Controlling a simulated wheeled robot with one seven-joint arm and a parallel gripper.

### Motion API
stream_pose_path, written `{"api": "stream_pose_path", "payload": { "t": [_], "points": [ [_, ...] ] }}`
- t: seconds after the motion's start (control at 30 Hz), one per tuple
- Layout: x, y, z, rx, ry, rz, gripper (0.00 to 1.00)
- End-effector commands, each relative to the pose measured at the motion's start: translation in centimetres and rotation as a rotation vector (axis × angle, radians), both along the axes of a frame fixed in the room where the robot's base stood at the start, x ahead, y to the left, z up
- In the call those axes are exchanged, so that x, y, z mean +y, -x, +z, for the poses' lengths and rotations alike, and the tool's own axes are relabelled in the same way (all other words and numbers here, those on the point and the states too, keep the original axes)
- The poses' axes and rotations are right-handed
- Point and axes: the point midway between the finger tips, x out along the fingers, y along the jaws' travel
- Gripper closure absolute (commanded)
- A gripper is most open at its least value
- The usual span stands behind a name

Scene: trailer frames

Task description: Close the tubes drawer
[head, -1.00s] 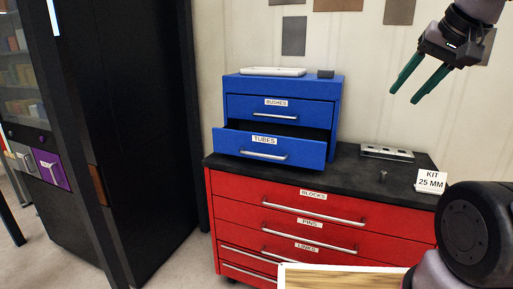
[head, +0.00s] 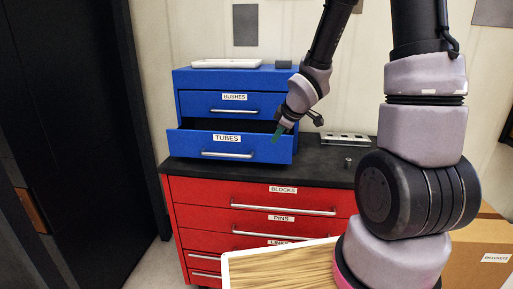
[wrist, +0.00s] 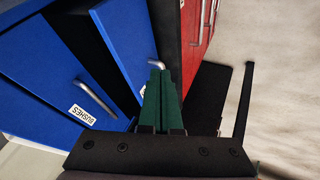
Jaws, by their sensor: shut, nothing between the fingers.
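The blue tubes drawer (head: 190,147) stands partly open, its front jutting out below the shut bushes drawer (head: 200,103) of the blue cabinet. A dark gap shows above its front. My gripper (head: 276,138) is shut and empty, its green fingers pointing down at the right end of the tubes drawer front. In the wrist view the fingers (wrist: 160,75) lie together beside the tubes drawer front (wrist: 125,35), near its silver handle (wrist: 153,48). I cannot tell whether they touch the drawer. My gripper hides part of the cabinet's right side.
The blue cabinet stands on the black top of a red drawer chest (head: 200,190), whose drawers look shut. A metal holder (head: 345,139) and a small bolt (head: 348,162) are on the top to the right. A tall dark cabinet (head: 80,150) stands at left.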

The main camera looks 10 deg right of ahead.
Motion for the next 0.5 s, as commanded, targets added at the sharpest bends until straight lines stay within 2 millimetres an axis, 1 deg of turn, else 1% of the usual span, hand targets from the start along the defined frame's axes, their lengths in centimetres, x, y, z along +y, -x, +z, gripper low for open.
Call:
{"api": "stream_pose_path", "payload": {
  "t": [0.03,0.27,0.5],
  "points": [
    [0.3,0.0,-0.5,0.000,0.001,0.022,1.00],
    [1.0,-0.9,-2.0,-0.002,0.001,0.044,1.00],
    [1.9,-3.4,-5.6,-0.001,0.003,0.042,1.00]
  ]
}}
